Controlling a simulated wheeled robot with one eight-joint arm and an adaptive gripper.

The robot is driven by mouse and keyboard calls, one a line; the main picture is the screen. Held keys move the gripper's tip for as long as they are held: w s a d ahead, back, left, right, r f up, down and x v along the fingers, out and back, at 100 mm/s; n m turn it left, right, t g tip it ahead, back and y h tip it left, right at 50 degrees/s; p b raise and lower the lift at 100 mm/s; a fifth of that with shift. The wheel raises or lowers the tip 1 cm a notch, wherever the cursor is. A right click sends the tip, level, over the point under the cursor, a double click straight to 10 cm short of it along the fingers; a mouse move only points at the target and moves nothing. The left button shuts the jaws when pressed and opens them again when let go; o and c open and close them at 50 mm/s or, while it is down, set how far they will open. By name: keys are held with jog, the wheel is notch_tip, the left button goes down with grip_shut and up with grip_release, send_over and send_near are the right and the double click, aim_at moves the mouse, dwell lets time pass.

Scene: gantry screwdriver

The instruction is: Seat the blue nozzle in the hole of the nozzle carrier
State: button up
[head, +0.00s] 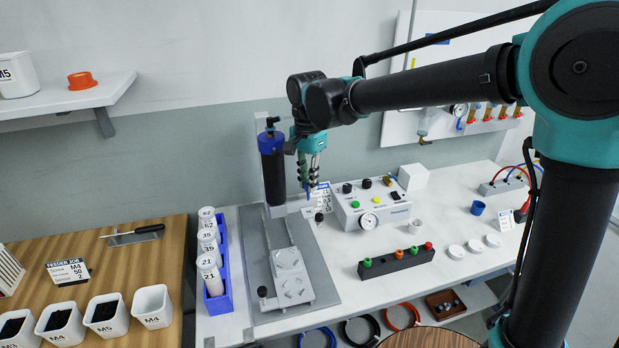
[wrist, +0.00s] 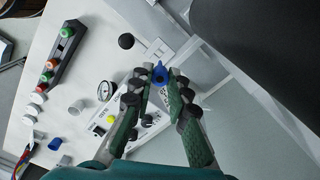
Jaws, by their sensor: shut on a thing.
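The blue nozzle (head: 307,187) is held tip-down between the fingertips of my gripper (head: 308,172) in the head view, beside the gantry column. In the wrist view the nozzle (wrist: 158,75) sits between the two fingertips of my gripper (wrist: 159,82), which is shut on it. A small pale block (head: 308,212) on the gantry, just below the nozzle, looks like the nozzle carrier. It also seems to show in the wrist view (wrist: 158,50), beyond the nozzle. The nozzle appears apart from it. I cannot make out the hole clearly.
The gantry column with a blue-and-black cylinder (head: 271,155) stands close left of my gripper. A control box (head: 371,208) with knobs and a gauge is close right. A black rack (head: 397,262) with coloured nozzles is in front. A blue cup (head: 477,208) stands farther right.

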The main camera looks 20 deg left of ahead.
jog(key=shift+f, duration=1.9)
jog(key=shift+f, duration=1.3)
jog(key=o, duration=0.8)
jog(key=shift+c, duration=0.2)
notch_tip(320, 180, up, 12)
dwell(0.6)
